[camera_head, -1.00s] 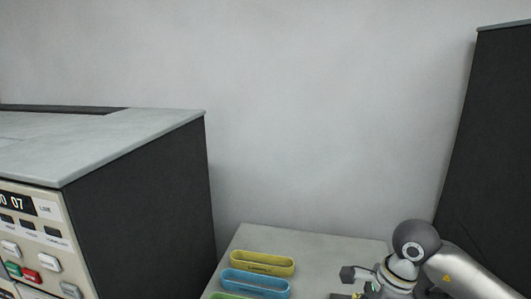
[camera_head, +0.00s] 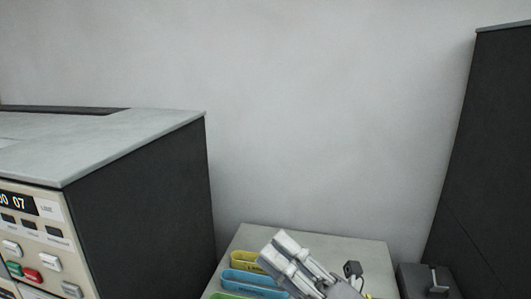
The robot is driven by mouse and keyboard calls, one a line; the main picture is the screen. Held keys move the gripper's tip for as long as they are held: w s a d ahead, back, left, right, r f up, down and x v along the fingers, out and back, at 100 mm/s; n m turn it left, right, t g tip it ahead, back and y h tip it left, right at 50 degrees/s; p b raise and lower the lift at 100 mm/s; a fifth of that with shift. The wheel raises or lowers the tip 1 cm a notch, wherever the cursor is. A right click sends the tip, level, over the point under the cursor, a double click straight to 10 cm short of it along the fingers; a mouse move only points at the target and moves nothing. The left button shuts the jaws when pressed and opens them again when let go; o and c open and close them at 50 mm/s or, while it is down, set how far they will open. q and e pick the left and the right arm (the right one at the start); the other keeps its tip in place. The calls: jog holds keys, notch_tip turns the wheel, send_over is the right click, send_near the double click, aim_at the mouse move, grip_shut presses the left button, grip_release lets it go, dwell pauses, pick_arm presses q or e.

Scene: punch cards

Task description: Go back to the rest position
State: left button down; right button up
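My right gripper (camera_head: 281,253) is at the bottom middle of the head view, pointing up and to the left. Its two grey fingers lie side by side over the table (camera_head: 345,246), in front of parts of the yellow and blue trays. I see nothing held between them, but I cannot tell how far apart they are. My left gripper is out of view.
A yellow tray (camera_head: 241,258), a blue tray (camera_head: 240,277) and a green tray (camera_head: 225,296) sit on the table. A small dark object (camera_head: 352,268) is right of my gripper. A machine (camera_head: 150,205) stands left; a dark cabinet (camera_head: 490,160) and box (camera_head: 412,283) stand right.

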jog(key=w+d+f+m+t+h, duration=0.35)
jog(key=d+f+m+h, duration=0.2)
jog(key=m+h, duration=0.35)
jog(key=w+d+f+m+t+h, duration=0.2)
jog(key=d+f+m+t+h, duration=0.2)
jog(key=d+m+h, duration=0.55)
jog(key=s+d+f+m+g+h, duration=0.1)
jog(key=s+d+f+m+g, duration=0.15)
jog(key=f+m, duration=0.35)
jog(key=s+d+f+m+g+h, duration=0.1)
jog(key=s+f+m+g, duration=0.25)
jog(key=f, duration=0.45)
jog(key=s+f+m+g, duration=0.2)
jog(key=s+f+g, duration=0.4)
jog(key=s, duration=0.4)
jog(key=s+f+m+g, duration=0.2)
jog(key=s+f+g, duration=0.3)
jog(key=s+f, duration=0.4)
notch_tip(320, 180, down, 25)
jog(key=s, duration=0.2)
jog(key=s+d+f+g, duration=0.2)
jog(key=s+f, duration=1.3)
jog(key=shift+s+d+f, duration=0.3)
jog(key=shift+s+f, duration=0.05)
jog(key=shift+s, duration=0.05)
